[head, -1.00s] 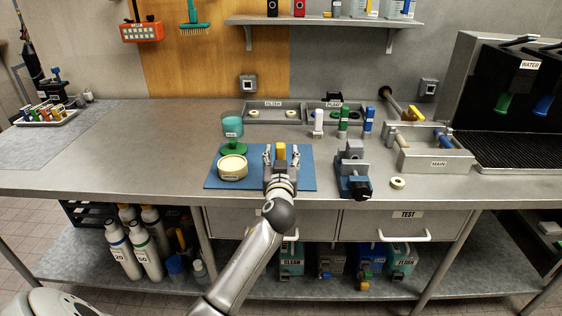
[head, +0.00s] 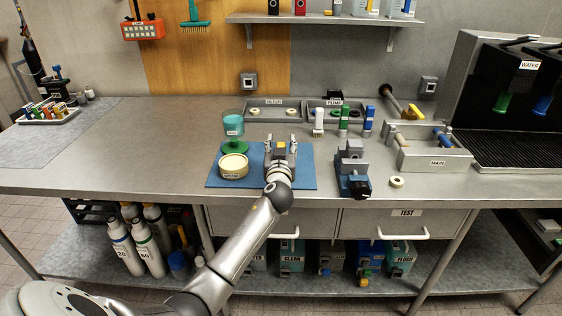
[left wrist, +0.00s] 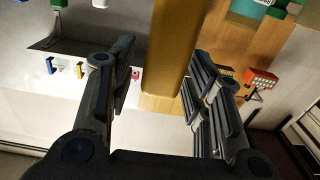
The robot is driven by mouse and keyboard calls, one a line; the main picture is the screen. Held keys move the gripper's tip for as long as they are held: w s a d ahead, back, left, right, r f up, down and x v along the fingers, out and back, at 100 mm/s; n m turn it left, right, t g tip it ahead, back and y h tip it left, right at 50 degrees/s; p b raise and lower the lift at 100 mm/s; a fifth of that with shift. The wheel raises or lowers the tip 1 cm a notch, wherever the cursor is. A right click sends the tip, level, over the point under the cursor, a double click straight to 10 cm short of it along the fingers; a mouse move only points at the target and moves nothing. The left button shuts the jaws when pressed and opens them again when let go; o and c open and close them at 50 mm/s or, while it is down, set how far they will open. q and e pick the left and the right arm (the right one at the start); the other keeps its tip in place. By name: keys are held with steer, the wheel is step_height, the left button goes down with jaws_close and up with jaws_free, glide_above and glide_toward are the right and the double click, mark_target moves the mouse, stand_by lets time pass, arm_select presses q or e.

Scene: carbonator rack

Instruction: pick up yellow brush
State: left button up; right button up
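The yellow brush (head: 281,145) is over the blue mat (head: 307,178), mostly hidden behind my left gripper in the head view. My left gripper (head: 281,143) is open, with one finger on each side of the brush. In the left wrist view, the upright yellow handle (left wrist: 171,45) stands between the two spread fingers (left wrist: 160,85) of the left gripper. A gap shows on its left; on its right, I cannot tell whether it touches. The brush's lower end is hidden. My right gripper is not in view.
A cream round container (head: 233,167) and a green-based teal jar (head: 233,128) stand left of the gripper. A grey-and-blue vise (head: 352,170) stands on the right. White, green and blue brushes (head: 343,120) stand behind. The counter's left side (head: 140,150) is clear.

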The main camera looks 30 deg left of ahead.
arm_select(q)
steer(key=c, duration=0.8)
steer(key=shift+c, duration=0.2)
steer(key=shift+r, duration=0.5)
step_height(320, 180, up, 2)
steer(key=shift+r+b, duration=0.1)
steer(key=shift+b, duration=0.25)
steer(key=s+d+r+b, duration=0.1)
steer(key=s+d+r, duration=0.6)
steer(key=s, duration=0.5)
step_height(320, 180, up, 3)
steer(key=shift+d+f, duration=0.1)
steer(key=shift+d, duration=0.1)
